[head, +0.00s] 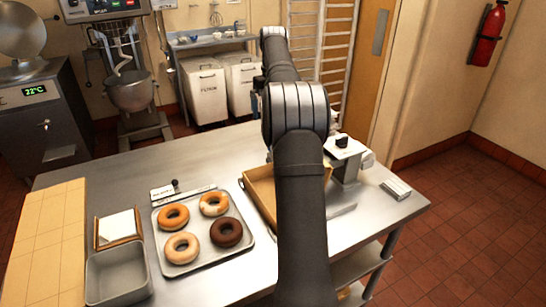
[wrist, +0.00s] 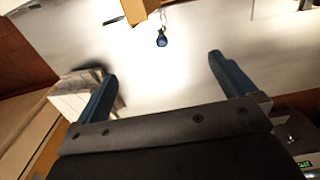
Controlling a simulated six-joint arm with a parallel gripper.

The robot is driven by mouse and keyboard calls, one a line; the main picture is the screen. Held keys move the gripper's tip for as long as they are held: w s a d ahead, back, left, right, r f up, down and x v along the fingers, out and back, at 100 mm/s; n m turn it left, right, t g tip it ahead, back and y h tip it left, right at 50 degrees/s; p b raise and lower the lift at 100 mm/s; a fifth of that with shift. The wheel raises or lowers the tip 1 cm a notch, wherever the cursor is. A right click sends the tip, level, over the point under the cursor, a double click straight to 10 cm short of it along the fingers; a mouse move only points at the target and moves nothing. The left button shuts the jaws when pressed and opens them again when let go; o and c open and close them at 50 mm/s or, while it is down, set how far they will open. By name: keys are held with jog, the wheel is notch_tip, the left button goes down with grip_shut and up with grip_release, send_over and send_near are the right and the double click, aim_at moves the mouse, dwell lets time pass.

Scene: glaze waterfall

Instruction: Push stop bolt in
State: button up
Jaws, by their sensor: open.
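In the wrist view, my gripper (wrist: 162,67) is open, with its two blue-grey fingers spread wide and nothing between them. A small dark blue knob on a thin, pale shaft (wrist: 162,39) shows beyond the fingertips, near the top middle. It looks like the stop bolt, though I cannot be sure; how far in it sits cannot be told. In the head view, my arm covers the middle of the table and hides my gripper. A white machine with a black top (head: 344,150) stands just right of my arm.
A wooden tray (head: 262,190) is partly behind my arm. A metal tray (head: 202,262) with several donuts, a grey bin (head: 118,278) and a tan board (head: 45,245) lie to the left. A pale ridged block (head: 396,189) lies near the table's right edge.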

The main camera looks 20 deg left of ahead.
jog(key=shift+r, duration=0.6)
jog(key=c, duration=0.4)
jog(key=s+a, duration=0.1)
jog(key=s+a+f+t+h, duration=0.1)
jog(key=s+a+h, duration=0.1)
jog(key=shift+s+a+f+t, duration=0.2)
jog(key=shift+a+f+t, duration=0.15)
jog(key=shift+a+t, duration=0.05)
jog(key=c, duration=0.8)
jog(key=s+a+n+t+h, duration=0.2)
jog(key=s+a+t, duration=0.2)
jog(key=s+a, duration=0.1)
jog(key=shift+t+h, duration=0.3)
jog(key=x, duration=1.7)
jog(key=shift+d+f, duration=0.15)
jog(key=shift+f, duration=0.35)
